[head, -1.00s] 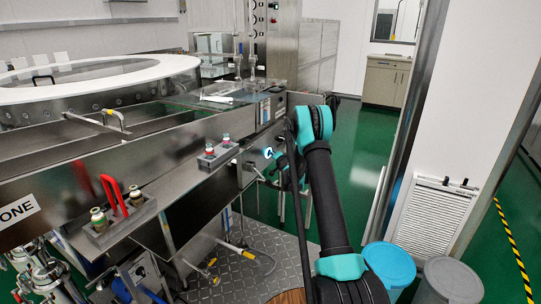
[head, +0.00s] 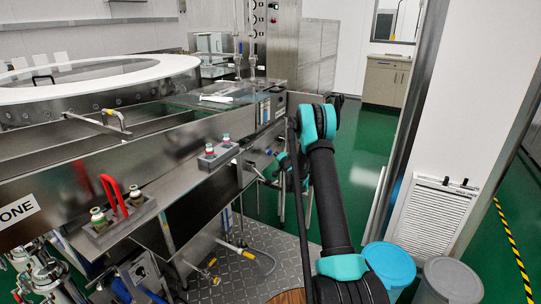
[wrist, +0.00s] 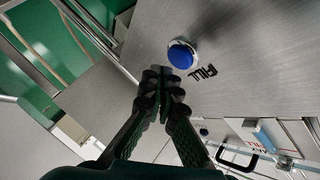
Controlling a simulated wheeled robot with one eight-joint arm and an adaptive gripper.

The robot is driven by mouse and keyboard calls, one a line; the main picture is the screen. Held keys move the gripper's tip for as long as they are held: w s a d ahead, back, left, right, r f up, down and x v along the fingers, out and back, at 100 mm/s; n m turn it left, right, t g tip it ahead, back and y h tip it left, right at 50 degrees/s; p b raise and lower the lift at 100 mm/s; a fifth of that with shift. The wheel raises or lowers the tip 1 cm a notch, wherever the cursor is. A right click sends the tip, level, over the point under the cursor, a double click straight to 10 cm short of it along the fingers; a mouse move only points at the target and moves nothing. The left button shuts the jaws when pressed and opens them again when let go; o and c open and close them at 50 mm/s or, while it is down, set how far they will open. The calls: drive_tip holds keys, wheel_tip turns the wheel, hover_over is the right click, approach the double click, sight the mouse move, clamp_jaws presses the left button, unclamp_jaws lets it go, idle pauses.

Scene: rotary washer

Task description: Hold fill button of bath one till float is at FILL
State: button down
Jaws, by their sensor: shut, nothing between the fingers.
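A blue round button (wrist: 181,55) in a pale ring sits on the brushed steel panel in the wrist view. The printed word FILL (wrist: 203,72) is beside it. My gripper (wrist: 160,76) is shut and empty, its fingertips beside the lower left of the button; a small gap shows in the picture, and I cannot tell the depth.
Two bins (head: 389,268) stand at the lower right. Green floor is open behind my arm.

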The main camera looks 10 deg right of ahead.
drive_tip(key=shift+s+d, duration=0.7)
drive_tip(key=shift+d, duration=0.25)
drive_tip(key=shift+s+d, duration=0.65)
drive_tip(key=shift+d, duration=0.3)
drive_tip(key=s+a+r+n+g, duration=0.2)
drive_tip(key=s+r, duration=0.2)
drive_tip(key=s, duration=0.5)
drive_tip(key=s+a+r+n+g, duration=0.2)
drive_tip(key=s+a+r, duration=0.15)
drive_tip(key=s, duration=0.45)
drive_tip(key=s+a+r+n+g, duration=0.2)
drive_tip(key=s+r, duration=0.2)
drive_tip(key=s, duration=0.5)
drive_tip(key=s+d+f+n+g+h, duration=0.1)
drive_tip(key=s+d+f+g, duration=0.1)
drive_tip(key=s, duration=1.5)
drive_tip(key=s+d+f+n+g+h, duration=0.1)
drive_tip(key=s+f+n+g, duration=0.1)
drive_tip(key=s, duration=1.6)
drive_tip(key=shift+s+d+f+n+g+h, duration=0.35)
drive_tip(key=shift+f+g, duration=0.15)
drive_tip(key=shift+f, duration=0.4)
